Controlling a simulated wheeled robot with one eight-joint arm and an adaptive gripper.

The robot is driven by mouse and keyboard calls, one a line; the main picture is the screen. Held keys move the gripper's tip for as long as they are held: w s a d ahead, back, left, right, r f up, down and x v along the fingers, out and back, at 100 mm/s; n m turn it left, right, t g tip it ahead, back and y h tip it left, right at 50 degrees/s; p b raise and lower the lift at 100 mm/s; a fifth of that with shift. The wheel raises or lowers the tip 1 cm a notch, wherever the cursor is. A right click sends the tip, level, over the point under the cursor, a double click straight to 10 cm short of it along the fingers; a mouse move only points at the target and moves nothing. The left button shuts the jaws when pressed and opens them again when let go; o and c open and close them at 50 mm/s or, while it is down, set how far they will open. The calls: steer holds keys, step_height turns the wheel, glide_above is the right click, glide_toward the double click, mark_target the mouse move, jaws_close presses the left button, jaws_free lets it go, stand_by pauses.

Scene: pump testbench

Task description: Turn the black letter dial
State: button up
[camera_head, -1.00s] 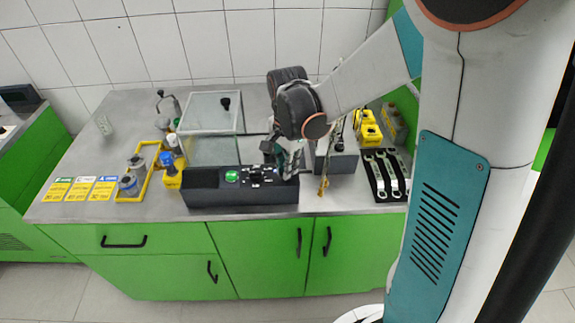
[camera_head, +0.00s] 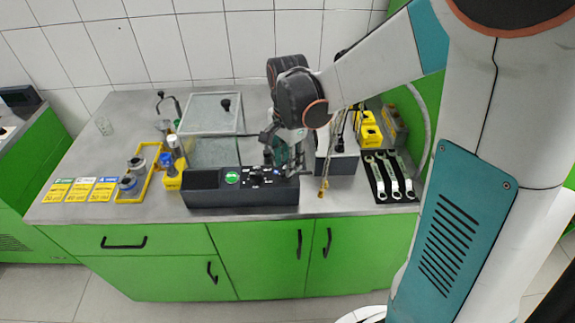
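A long black control box (camera_head: 212,195) stands near the front edge of the bench. Its sloped top panel carries a green round button (camera_head: 232,177), small white markings and a black dial (camera_head: 256,177). The letters are too small to read. My gripper (camera_head: 280,166) hangs from the arm at the right part of the panel, just right of the dial and close above the panel. Contact with the dial cannot be told. The gripper is small and dark, and its finger opening is unclear. It covers part of the panel's right side.
A clear-walled tank (camera_head: 212,118) stands behind the box. Yellow holders with bottles (camera_head: 172,172) and yellow label cards (camera_head: 80,190) are at left. A grey box (camera_head: 344,160) and wrenches on a black mat (camera_head: 390,178) are at right. The bench's front strip is clear.

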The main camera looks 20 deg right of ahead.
step_height(320, 180, up, 9)
steer(key=shift+r, duration=0.15)
steer(key=shift+s, duration=0.1)
stand_by(0.3)
steer(key=s+f+n+t+b, duration=0.1)
steer(key=s+n+t+b, duration=0.2)
steer(key=s+n+t, duration=0.4)
steer(key=shift+s+a+n, duration=0.3)
steer(key=shift+s+n, duration=3.1)
steer(key=shift+s, duration=0.65)
